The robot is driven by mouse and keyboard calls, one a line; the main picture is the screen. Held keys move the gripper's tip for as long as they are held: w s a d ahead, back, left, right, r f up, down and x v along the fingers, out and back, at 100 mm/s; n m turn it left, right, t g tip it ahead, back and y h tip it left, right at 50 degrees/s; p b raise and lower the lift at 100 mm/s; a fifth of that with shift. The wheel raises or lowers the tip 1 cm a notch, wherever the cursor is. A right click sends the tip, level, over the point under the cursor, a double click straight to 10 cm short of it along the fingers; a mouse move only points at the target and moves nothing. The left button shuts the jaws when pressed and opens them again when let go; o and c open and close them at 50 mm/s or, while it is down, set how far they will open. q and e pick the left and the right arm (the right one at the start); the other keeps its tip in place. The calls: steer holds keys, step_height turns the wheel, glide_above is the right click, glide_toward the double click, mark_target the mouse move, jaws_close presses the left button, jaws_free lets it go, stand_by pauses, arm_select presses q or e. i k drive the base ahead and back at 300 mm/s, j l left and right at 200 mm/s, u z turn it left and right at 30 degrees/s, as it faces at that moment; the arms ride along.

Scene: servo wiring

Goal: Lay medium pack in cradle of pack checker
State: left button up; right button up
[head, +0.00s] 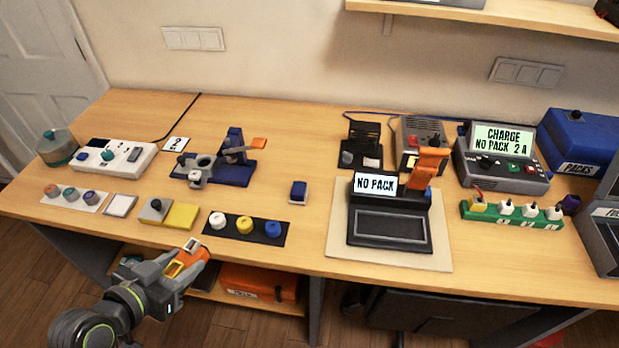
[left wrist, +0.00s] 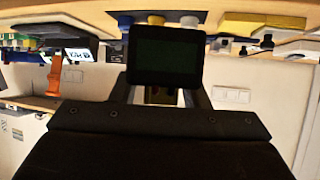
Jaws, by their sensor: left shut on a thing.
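The pack checker (head: 382,185) is a black device on a pale board, with a screen reading NO PACK and a raised orange lever. Its cradle (head: 390,226) is a flat, empty recess at the front. My left gripper (head: 188,260) is low at the table's front edge, left of and well apart from the checker. It is shut on a dark rectangular block (left wrist: 166,58), which fits the medium pack and fills the middle of the left wrist view. In the head view the held thing is small and partly hidden by the fingers. My right gripper is not in view.
A small blue-and-white block (head: 299,192) stands left of the checker. A black strip (head: 268,236) with white, yellow and blue knobs lies near the front edge. A green strip (head: 483,214) with plugs and a charger (head: 499,158) stand to the right. The table between knobs and checker is clear.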

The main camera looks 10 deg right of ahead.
mark_target(393, 228)
steer(key=j+z, duration=0.15)
steer(key=z, duration=0.25)
steer(key=i+j+z, duration=0.1)
steer(key=z, duration=0.25)
steer(key=j+z, duration=0.25)
steer(key=z, duration=0.15)
steer(key=j+z, duration=0.15)
steer(key=z, duration=0.25)
